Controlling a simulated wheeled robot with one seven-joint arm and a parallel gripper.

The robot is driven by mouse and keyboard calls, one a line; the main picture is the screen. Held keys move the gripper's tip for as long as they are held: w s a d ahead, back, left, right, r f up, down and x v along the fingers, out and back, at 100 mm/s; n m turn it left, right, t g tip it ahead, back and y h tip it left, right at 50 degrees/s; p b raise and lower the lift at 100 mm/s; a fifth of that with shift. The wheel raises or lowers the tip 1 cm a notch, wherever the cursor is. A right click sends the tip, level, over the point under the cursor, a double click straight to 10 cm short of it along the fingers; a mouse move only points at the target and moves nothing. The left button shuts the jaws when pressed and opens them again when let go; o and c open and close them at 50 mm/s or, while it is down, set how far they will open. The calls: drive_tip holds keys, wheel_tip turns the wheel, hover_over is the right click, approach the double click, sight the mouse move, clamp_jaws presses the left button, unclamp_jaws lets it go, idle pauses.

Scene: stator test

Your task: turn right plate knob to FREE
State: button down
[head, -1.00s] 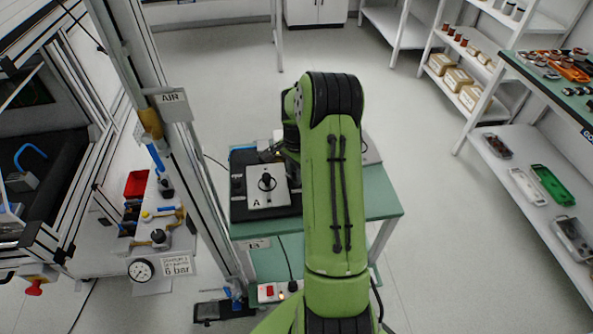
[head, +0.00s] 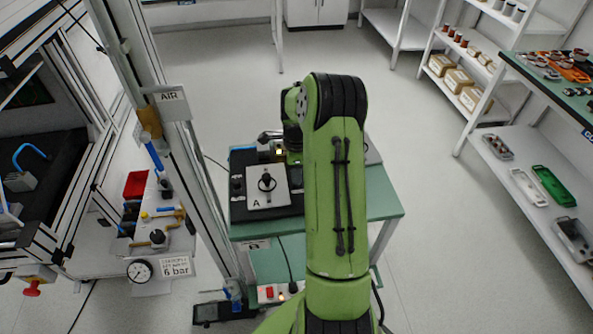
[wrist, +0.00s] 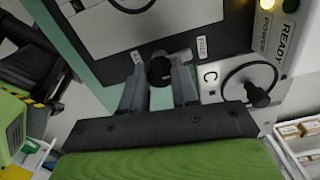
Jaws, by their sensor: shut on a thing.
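In the wrist view a small round black knob (wrist: 159,71) sits at the edge of the dark plate (wrist: 110,52). My gripper (wrist: 161,66) has one grey finger on each side of it and is shut on it. In the head view my green arm hides the gripper and the knob.
A yellow lamp is lit near the READY panel (wrist: 285,45). In the head view, plate A (head: 281,199) with a black handle lies on the green table (head: 384,203). A metal-framed machine stands left.

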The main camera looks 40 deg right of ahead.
drive_tip(key=shift+m, duration=0.3)
drive_tip(key=shift+r, duration=0.1)
drive_tip(key=c, duration=0.8)
unclamp_jaws()
drive_tip(key=shift+c, duration=0.2)
wheel_tip(320, 180, up, 16)
drive_tip(key=p, duration=0.3)
drive_tip(key=shift+f, duration=0.2)
